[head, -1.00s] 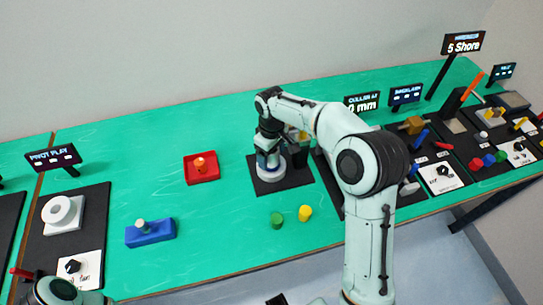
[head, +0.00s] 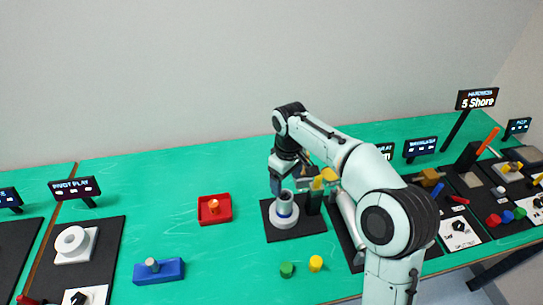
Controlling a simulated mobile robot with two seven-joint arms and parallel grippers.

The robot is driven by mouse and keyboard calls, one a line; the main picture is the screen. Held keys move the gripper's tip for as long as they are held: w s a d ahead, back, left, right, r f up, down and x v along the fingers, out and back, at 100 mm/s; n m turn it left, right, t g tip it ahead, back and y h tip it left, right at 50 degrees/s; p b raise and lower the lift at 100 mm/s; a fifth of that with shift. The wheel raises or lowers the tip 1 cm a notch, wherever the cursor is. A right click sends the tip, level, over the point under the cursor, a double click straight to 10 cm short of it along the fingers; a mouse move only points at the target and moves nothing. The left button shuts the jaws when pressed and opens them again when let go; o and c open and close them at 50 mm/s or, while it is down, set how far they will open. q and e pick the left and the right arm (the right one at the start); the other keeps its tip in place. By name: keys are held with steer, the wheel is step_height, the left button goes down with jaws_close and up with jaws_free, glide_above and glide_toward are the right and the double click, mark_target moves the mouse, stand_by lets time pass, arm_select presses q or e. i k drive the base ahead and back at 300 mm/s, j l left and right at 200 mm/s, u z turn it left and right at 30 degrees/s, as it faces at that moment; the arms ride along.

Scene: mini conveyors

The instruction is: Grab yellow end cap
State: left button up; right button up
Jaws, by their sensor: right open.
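A small yellow end cap (head: 316,263) stands on the green table near its front edge, just right of a similar green cap (head: 286,270). My right gripper (head: 291,184) is open, pointing down above a white cylinder with a blue band (head: 285,209) on a round white base. The gripper is behind and above the yellow cap, well apart from it. Part of the gripper is hard to make out against a dark block and a yellow piece (head: 318,183) beside the cylinder. My left gripper is out of view.
The cylinder's base stands on a black mat (head: 310,226). A red tray (head: 228,217) with an orange-topped piece and a blue block (head: 175,271) with a knob lie to the left. My right arm covers part of the stations at right.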

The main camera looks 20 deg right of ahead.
mark_target(316, 262)
steer(key=k+j, duration=0.15)
steer(key=k, duration=0.35)
steer(key=k+j, duration=0.2)
steer(key=k, duration=0.25)
